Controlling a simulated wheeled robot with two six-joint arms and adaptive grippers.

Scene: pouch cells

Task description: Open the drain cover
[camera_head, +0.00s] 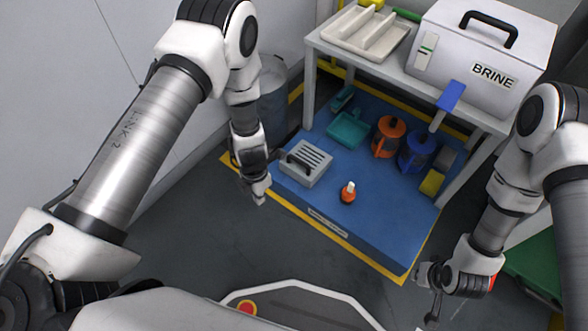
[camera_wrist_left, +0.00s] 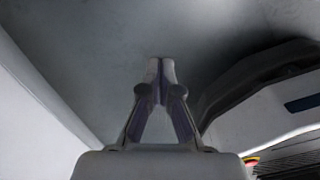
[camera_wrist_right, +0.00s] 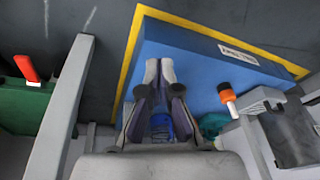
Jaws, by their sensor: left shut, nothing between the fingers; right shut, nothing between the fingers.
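The drain cover is a light grey slatted plate (camera_head: 306,160) with a black handle, on a low grey box at the left of the blue platform. It looks closed and level in the head view. The grey box also shows at the right of the right wrist view (camera_wrist_right: 260,98). My left gripper (camera_head: 261,194) is shut and empty, just left of the platform's corner, apart from the cover; its fingers show in the left wrist view (camera_wrist_left: 161,70). My right gripper (camera_head: 424,274) is shut and empty, right of the platform's front corner; its fingers show in the right wrist view (camera_wrist_right: 159,70).
The blue platform (camera_head: 335,215) has a yellow edge. An orange-and-white bottle (camera_head: 348,192) stands right of the cover. Behind are a teal dustpan (camera_head: 348,130), an orange jug (camera_head: 388,136) and a blue jug (camera_head: 416,148). A table with a BRINE cooler (camera_head: 480,60) overhangs the back.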

